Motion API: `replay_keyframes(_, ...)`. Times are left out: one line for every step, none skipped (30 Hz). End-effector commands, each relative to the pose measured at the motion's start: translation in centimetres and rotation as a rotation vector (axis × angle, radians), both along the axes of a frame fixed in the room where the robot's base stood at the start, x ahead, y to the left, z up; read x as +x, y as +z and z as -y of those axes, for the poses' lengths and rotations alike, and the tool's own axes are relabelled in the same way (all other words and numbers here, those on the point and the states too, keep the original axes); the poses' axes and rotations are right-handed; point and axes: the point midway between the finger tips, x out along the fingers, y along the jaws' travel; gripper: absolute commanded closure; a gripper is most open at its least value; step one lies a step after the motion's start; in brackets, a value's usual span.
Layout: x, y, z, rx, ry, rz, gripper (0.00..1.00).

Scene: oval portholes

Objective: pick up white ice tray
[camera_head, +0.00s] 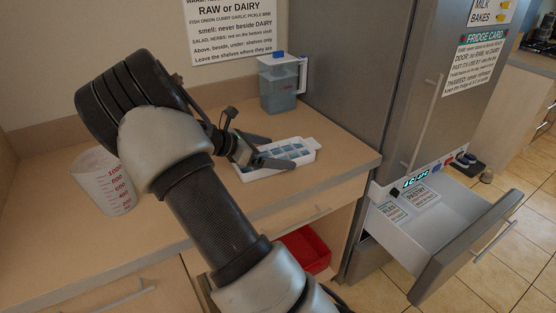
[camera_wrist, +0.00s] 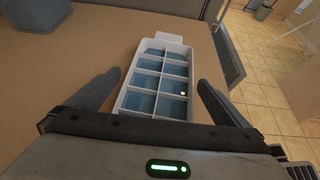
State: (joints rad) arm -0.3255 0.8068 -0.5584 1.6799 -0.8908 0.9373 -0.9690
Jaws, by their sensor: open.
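The white ice tray (camera_wrist: 146,83) has a grid of compartments with blue-grey contents and a tab at its far end. It lies on the wooden counter. In the head view the ice tray (camera_head: 308,157) is partly hidden by my gripper (camera_head: 262,151). In the wrist view my gripper (camera_wrist: 158,92) is open, with one finger to the left of the tray and one to the right. The tray's near end lies between the fingers. I cannot tell whether either finger touches it.
A blue-lidded pitcher (camera_head: 281,88) stands behind the tray. A measuring cup (camera_head: 104,182) stands at the left. The fridge (camera_head: 345,75) rises to the right, with its lower drawer (camera_head: 440,222) pulled open. A red bin (camera_head: 306,249) sits below the counter (camera_head: 345,166).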

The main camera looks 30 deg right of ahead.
Motion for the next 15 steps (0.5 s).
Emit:
replay_keyframes(0.00,0.03,-0.01,0.000,0.000,0.000,0.00)
replay_keyframes(-0.01,0.03,-0.01,0.000,0.000,0.000,0.00)
replay_keyframes(-0.01,0.03,-0.02,0.000,0.000,0.000,0.02)
replay_keyframes(-0.01,0.03,-0.02,0.000,0.000,0.000,0.07)
replay_keyframes(-0.01,0.03,-0.02,0.000,0.000,0.000,0.12)
replay_keyframes(-0.01,0.03,-0.02,0.000,0.000,0.000,0.19)
replay_keyframes(-0.01,0.04,-0.03,0.000,0.000,0.000,0.24)
replay_keyframes(-0.01,0.04,-0.03,0.000,0.000,0.000,0.29)
replay_keyframes(-0.01,0.04,-0.03,0.000,0.000,0.000,0.35)
replay_keyframes(-0.01,0.04,-0.03,0.000,0.000,0.000,0.41)
replay_keyframes(-0.01,0.04,-0.03,0.000,0.000,0.000,0.46)
replay_keyframes(-0.01,0.04,-0.03,0.000,0.000,0.000,0.49)
replay_keyframes(-0.01,0.04,-0.03,0.000,0.000,0.000,0.49)
replay_keyframes(-0.01,0.04,-0.03,0.000,0.000,0.000,0.49)
replay_keyframes(0.01,0.13,-0.01,-0.002,0.000,0.000,0.49)
